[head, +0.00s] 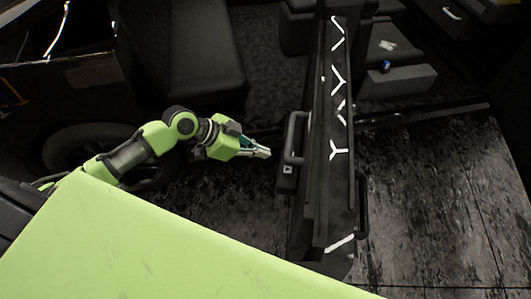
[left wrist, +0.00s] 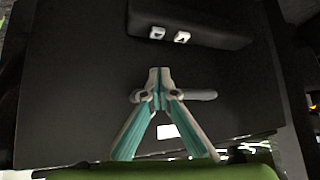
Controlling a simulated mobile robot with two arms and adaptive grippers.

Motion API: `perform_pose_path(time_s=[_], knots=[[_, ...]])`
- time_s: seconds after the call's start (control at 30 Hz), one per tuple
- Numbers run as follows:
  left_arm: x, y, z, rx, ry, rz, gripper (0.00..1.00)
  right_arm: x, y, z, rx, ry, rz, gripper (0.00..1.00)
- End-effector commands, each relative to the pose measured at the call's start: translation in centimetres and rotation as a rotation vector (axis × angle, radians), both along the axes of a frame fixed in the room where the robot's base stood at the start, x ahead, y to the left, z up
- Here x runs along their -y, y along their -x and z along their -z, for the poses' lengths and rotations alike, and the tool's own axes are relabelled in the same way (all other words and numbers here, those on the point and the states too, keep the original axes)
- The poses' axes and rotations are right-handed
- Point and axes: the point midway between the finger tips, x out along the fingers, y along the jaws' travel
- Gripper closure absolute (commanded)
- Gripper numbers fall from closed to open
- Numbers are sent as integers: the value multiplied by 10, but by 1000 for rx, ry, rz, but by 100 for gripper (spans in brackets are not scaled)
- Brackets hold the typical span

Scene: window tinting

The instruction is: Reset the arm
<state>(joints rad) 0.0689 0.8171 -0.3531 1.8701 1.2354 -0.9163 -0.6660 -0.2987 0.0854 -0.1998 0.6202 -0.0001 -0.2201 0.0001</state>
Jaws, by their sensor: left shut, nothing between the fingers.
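My left arm comes in from the left in the head view, partly stretched out. Its left gripper (head: 262,151) is shut and empty, a little left of a dark upright panel. In the left wrist view the fingertips of the left gripper (left wrist: 159,75) meet with nothing between them. A dark flat surface lies behind them. My right gripper is in neither view.
The tall dark panel (head: 338,115) with white zigzag marks has a bar handle (head: 293,138) on its left side, close to the gripper. A dark seat (head: 195,55) and a wheel (head: 90,150) stand behind the arm. Scuffed dark floor (head: 430,190) is open at the right.

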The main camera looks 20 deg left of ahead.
Motion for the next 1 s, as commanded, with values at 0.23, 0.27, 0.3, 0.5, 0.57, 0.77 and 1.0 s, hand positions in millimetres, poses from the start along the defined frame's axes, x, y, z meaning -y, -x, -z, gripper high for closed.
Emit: perform_pose_path(time_s=[0.23,0.27,0.3,0.5,0.57,0.77,1.0], knots=[[0,0,0,1,1,0,100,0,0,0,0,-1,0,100],[0,0,0,1,1,0,100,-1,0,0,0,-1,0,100],[0,0,0,1,1,0,100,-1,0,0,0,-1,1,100],[0,0,0,1,1,0,100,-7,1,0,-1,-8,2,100],[0,0,0,1,1,0,100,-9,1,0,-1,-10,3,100],[-1,-1,2,-2,0,-7,100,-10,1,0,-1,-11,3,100],[-46,-15,90,-75,-36,-254,100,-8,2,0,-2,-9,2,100]])
